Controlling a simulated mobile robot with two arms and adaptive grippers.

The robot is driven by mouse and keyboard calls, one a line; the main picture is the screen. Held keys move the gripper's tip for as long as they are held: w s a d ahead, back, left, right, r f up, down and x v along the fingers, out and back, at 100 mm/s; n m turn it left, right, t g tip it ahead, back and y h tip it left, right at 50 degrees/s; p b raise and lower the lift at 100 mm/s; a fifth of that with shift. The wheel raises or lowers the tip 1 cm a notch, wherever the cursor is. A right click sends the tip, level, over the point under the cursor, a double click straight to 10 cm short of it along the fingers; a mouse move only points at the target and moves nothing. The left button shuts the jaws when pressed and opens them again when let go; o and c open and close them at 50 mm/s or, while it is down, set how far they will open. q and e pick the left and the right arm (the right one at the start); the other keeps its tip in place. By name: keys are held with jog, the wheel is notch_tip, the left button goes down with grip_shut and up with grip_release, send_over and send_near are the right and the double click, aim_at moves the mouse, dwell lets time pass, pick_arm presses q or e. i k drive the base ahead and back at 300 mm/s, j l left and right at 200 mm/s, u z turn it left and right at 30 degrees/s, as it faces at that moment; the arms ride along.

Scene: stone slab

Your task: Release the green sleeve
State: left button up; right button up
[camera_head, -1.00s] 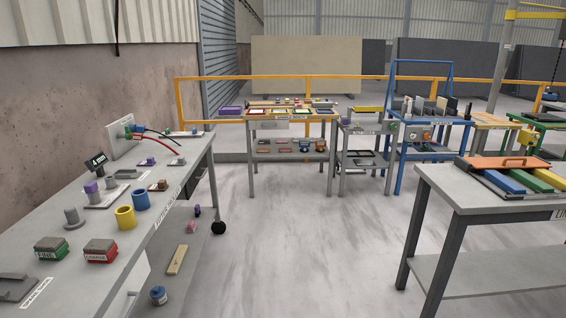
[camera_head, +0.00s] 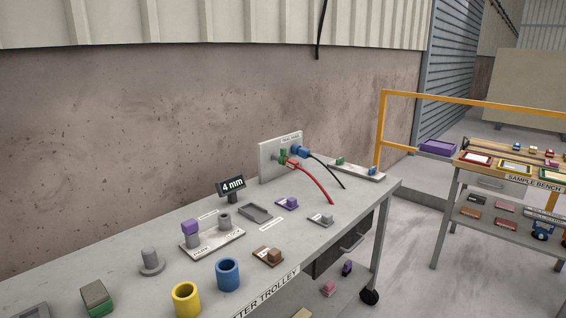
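A grey upright panel (camera_head: 268,162) stands at the far end of the trolley top, against the wall side. A small green part (camera_head: 284,155), which may be the green sleeve, is on its face. A red connector (camera_head: 292,163) with a red hose sits just in front of it, and a blue connector (camera_head: 300,151) with a black hose sits to its right. The green part is small and partly covered by the red connector, so its exact form is unclear. Neither of my grippers is in view.
The trolley top (camera_head: 225,265) holds a yellow cup (camera_head: 186,299), a blue cup (camera_head: 228,274), a "4 mm" sign (camera_head: 231,186), a plate with posts and several small blocks. A plate (camera_head: 355,172) with green and blue parts lies right of the panel. A sample bench (camera_head: 480,172) stands right, beyond open floor.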

aim_at(283, 151)
jog(key=i+l, duration=1.3)
jog(key=l, duration=0.2)
jog(key=u, duration=1.4)
